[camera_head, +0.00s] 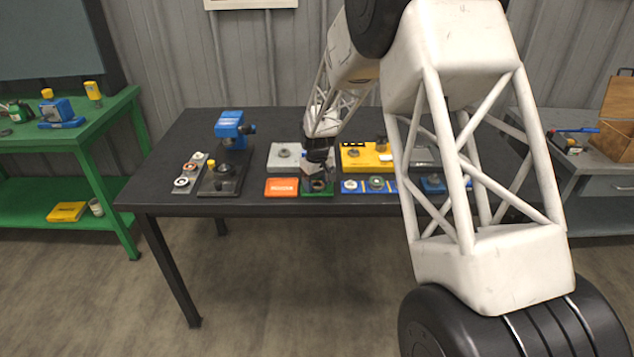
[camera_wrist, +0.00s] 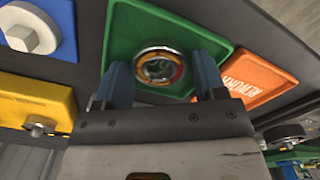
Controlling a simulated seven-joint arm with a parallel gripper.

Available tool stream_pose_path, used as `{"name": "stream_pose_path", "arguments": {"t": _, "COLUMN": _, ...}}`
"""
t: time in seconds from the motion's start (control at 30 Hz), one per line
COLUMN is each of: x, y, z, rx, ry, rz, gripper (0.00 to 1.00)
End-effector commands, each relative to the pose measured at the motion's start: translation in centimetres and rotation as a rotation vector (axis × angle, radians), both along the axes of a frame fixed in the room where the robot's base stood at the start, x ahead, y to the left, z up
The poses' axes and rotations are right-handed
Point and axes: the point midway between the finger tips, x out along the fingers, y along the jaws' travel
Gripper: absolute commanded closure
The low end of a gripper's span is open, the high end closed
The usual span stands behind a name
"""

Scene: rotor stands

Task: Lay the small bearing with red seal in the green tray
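The green tray (camera_wrist: 122,28) lies flat on the dark table, and it also shows in the head view (camera_head: 328,192). A metal-rimmed bearing (camera_wrist: 158,66) with a red-orange and yellowish ring inside is over the tray's floor in the wrist view. It appears to lie in the tray. My gripper (camera_wrist: 160,72) points down at the tray, with one blue finger on each side of the bearing. The fingers look apart from its rim, with a narrow gap on each side. In the head view my gripper (camera_head: 318,172) mostly hides the bearing.
An orange labelled tray (camera_head: 282,187) sits left of the green one, and blue trays (camera_head: 351,187) sit to its right. A yellow block (camera_head: 360,160) and a grey block (camera_head: 285,150) stand behind. A rack of rings (camera_head: 188,174) and a blue-topped press (camera_head: 229,130) stand left.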

Motion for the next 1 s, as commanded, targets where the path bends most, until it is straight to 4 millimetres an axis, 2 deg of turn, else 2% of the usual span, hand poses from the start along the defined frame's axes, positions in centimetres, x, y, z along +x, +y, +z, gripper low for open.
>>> {"name": "stream_pose_path", "arguments": {"t": 0.23, "x": 0.0, "y": 0.0, "z": 0.3, "rx": 0.000, "ry": 0.000, "rz": 0.000, "gripper": 0.36}}
{"name": "stream_pose_path", "arguments": {"t": 0.43, "x": 0.0, "y": 0.0, "z": 1.7, "rx": 0.001, "ry": -0.001, "rz": 0.000, "gripper": 0.36}}
{"name": "stream_pose_path", "arguments": {"t": 1.0, "x": 0.0, "y": 0.0, "z": 10.0, "rx": 0.001, "ry": -0.001, "rz": 0.000, "gripper": 0.36}}
